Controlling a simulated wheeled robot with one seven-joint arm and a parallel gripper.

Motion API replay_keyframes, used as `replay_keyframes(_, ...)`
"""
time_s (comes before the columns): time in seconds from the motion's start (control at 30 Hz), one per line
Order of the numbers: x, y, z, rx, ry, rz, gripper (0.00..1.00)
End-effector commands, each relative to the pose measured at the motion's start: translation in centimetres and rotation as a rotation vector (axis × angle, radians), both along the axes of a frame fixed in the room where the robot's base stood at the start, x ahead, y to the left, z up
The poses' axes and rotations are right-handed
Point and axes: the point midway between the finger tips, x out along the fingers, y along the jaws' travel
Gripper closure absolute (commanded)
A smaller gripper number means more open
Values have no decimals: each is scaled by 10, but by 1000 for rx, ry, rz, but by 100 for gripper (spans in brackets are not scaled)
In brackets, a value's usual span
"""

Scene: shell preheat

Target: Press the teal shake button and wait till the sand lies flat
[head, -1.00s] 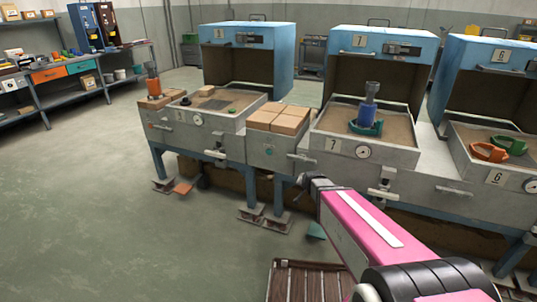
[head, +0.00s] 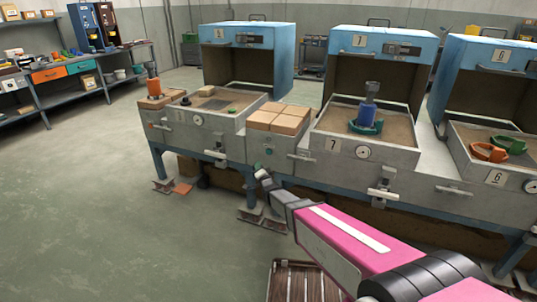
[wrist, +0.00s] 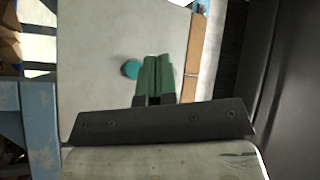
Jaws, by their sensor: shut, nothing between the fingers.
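The round teal button (head: 269,151) sits on the front of the grey panel between two blue-hooded stations. In the wrist view the teal button (wrist: 131,69) is just left of my fingertips. My gripper (head: 257,167) is shut and empty, its green fingertips (wrist: 157,62) pointing at the panel, below and left of the button in the head view. Whether they touch the panel is unclear. Sand fills the tray of station 7 (head: 334,112), where a blue tool and a teal clamp-like piece stand. The left station's sand (head: 222,103) shows darker patches and small objects.
Tan blocks (head: 280,118) lie on top of the panel. A handle (head: 301,156) sticks out right of the button. Station 6 holds orange and green pieces on its sand (head: 470,132). A shelf unit (head: 70,90) stands at far left; the floor before it is clear.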

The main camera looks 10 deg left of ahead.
Motion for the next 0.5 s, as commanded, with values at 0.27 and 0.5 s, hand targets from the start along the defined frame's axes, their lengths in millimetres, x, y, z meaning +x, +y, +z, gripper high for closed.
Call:
replay_keyframes(0.27,0,0,0,2,-2,1,100)
replay_keyframes(0.5,9,-2,0,2,-2,0,100)
